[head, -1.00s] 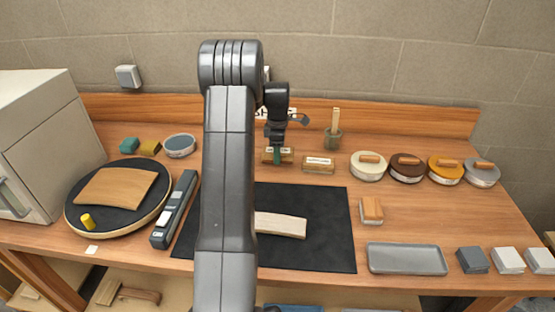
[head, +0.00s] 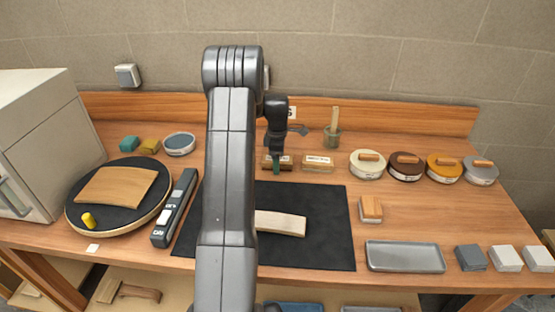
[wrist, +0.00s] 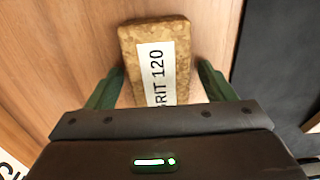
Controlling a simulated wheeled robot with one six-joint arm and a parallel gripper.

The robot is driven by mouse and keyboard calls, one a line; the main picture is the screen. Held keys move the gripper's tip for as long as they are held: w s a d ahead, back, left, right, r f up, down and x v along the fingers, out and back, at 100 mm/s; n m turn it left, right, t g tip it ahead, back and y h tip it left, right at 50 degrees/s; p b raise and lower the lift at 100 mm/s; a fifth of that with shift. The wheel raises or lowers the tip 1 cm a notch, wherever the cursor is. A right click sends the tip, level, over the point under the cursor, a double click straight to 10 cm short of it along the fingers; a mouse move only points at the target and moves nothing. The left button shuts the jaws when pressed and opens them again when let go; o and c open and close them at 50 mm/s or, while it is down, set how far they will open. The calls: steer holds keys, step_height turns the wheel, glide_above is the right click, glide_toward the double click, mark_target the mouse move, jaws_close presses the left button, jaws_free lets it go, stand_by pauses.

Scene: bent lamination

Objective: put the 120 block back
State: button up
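The 120 block (wrist: 142,32) is a brown cork-like block with a white label reading 120, in the wrist view. In the head view the block (head: 287,162) stands at the back of the bench, partly hidden behind my gripper (head: 277,167). My gripper's green fingers also show in the wrist view (wrist: 160,72). They are open, one on each side of the block, with a small gap visible on the right and a narrower one on the left. The lower part of the block is hidden by my gripper's body.
A similar labelled block (head: 318,162) stands just to the right. A black mat (head: 325,250) with a curved wooden piece (head: 280,223) lies in front. A jar with a brush (head: 332,138) stands behind.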

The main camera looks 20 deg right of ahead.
step_height(320, 180, up, 12)
steer(key=b, duration=0.1)
steer(key=shift+r, duration=0.15)
stand_by(0.3)
